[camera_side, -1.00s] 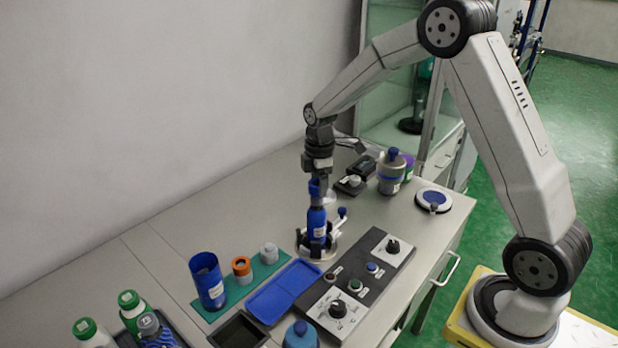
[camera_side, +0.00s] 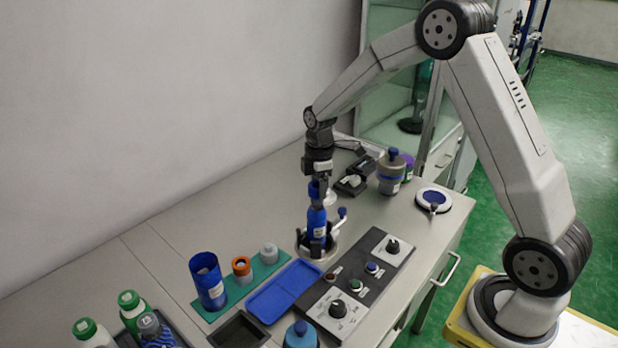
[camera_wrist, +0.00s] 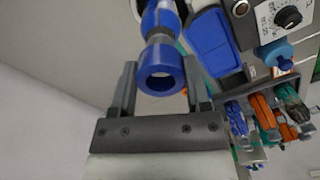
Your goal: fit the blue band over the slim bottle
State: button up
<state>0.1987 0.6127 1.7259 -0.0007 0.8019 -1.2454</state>
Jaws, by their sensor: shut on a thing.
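The blue band (camera_wrist: 148,82) is a short ring between the two fingers of my gripper (camera_wrist: 160,66), which is shut on it. In the side view my gripper (camera_side: 318,181) holds the band (camera_side: 315,191) right above the slim bottle (camera_side: 317,221). The bottle is blue with a pale label and stands upright in a round clamp fixture (camera_side: 303,246). In the wrist view a grey neck shows between the band and the blue bottle body (camera_wrist: 160,17). I cannot tell whether the band is around the bottle's top or just above it.
A clamp lever with a blue knob (camera_side: 342,211) stands close right of the bottle. A control panel (camera_side: 375,262) and a blue tray (camera_side: 270,300) lie in front. The tabletop behind left is clear.

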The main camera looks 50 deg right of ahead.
jog(key=shift+f, duration=0.3)
jog(key=shift+f, duration=0.35)
jog(key=shift+f, duration=0.35)
jog(key=shift+f, duration=0.25)
jog(key=o, duration=1.3)
jog(key=shift+c, duration=0.2)
jog(key=shift+r, duration=0.15)
